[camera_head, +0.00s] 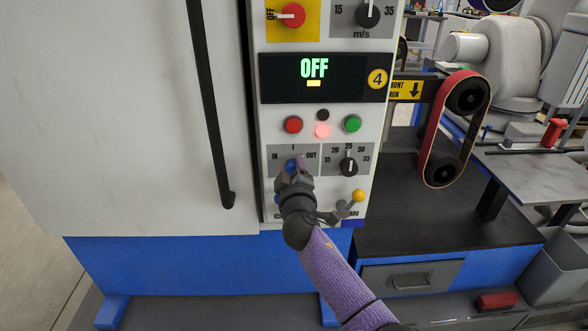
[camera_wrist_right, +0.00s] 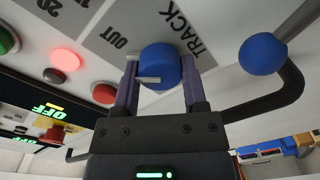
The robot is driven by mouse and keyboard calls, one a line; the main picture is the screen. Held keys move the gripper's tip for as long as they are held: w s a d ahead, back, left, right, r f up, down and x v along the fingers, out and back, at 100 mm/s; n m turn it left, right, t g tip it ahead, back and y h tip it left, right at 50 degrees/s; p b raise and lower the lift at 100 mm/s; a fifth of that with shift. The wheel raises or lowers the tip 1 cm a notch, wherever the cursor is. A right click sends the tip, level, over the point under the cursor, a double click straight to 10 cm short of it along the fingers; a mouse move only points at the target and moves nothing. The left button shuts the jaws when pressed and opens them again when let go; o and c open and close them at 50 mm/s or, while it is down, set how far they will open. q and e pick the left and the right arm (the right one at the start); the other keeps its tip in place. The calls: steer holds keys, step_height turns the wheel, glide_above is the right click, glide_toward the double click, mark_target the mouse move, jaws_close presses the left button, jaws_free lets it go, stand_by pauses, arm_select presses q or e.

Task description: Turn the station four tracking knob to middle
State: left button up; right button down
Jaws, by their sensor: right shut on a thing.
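The tracking knob is a blue round knob (camera_head: 291,164) on a grey plate marked IN, I and OUT, low on the station panel (camera_head: 268,131) under the display (camera_head: 325,77) that reads OFF with a yellow 4. My right gripper (camera_head: 294,168) is at the knob and covers much of it in the head view. In the right wrist view the blue knob (camera_wrist_right: 159,68) sits between the two fingers of my right gripper (camera_wrist_right: 158,85), which is shut on it. A pale pointer shows on the knob near the left finger. The left gripper is not in view.
Red (camera_head: 293,124) and green (camera_head: 352,123) buttons and a lit red lamp sit above. A speed knob (camera_head: 348,166) is just right of my gripper, and a yellow-tipped lever (camera_head: 358,196) is below right. A belt sander (camera_head: 455,130) stands farther right.

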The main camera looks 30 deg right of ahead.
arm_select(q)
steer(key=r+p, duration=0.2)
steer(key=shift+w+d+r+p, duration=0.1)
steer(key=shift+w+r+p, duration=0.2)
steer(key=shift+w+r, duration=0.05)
arm_select(e)
steer(key=n, duration=0.8)
steer(key=shift+f, duration=0.1)
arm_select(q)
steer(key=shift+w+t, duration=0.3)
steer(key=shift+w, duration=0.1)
arm_select(e)
steer(key=shift+c, duration=0.7)
jaws_free()
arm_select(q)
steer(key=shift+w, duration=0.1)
